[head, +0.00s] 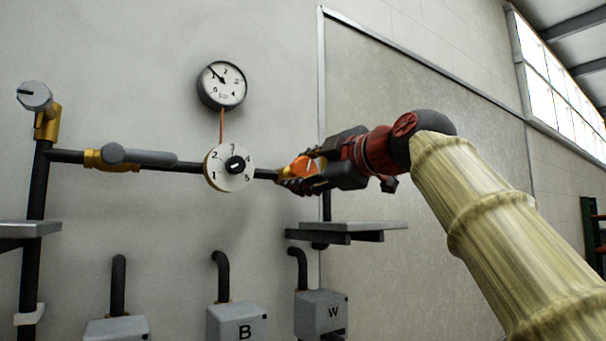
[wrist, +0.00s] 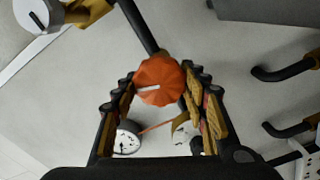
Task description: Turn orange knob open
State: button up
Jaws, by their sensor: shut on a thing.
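The orange knob (head: 303,165) sits at the right end of the dark wall pipe, on a brass fitting. My gripper (head: 308,172) reaches it from the right, its dark fingers on both sides. In the wrist view the ribbed orange knob (wrist: 160,80) lies between the fingertips of my gripper (wrist: 160,88), with a pale mark line running nearly level on its face. My gripper is shut on the knob. In the head view the fingers hide part of the knob and fitting.
Left of the knob are a numbered white dial (head: 222,178), a pressure gauge (head: 221,86) above it, a grey lever (head: 140,156) and a grey-white knob (head: 35,95). A shelf (head: 350,228) juts out below my gripper, above boxes marked B (head: 238,322) and W (head: 322,312).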

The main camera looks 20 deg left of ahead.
jog(key=shift+w+a+f+n, duration=0.1)
jog(key=shift+f+n, duration=0.1)
jog(key=shift+n, duration=0.6)
jog(key=shift+w+f+n, duration=0.1)
jog(key=shift+f+n, duration=0.05)
jog(key=shift+n, duration=0.65)
jog(key=o, duration=1)
jog(key=shift+r, duration=0.1)
jog(key=shift+o, duration=0.9)
jog(key=shift+s+r, duration=0.1)
jog(key=shift+s, duration=0.05)
jog(key=shift+s, duration=0.1)
jog(key=v, duration=1.2)
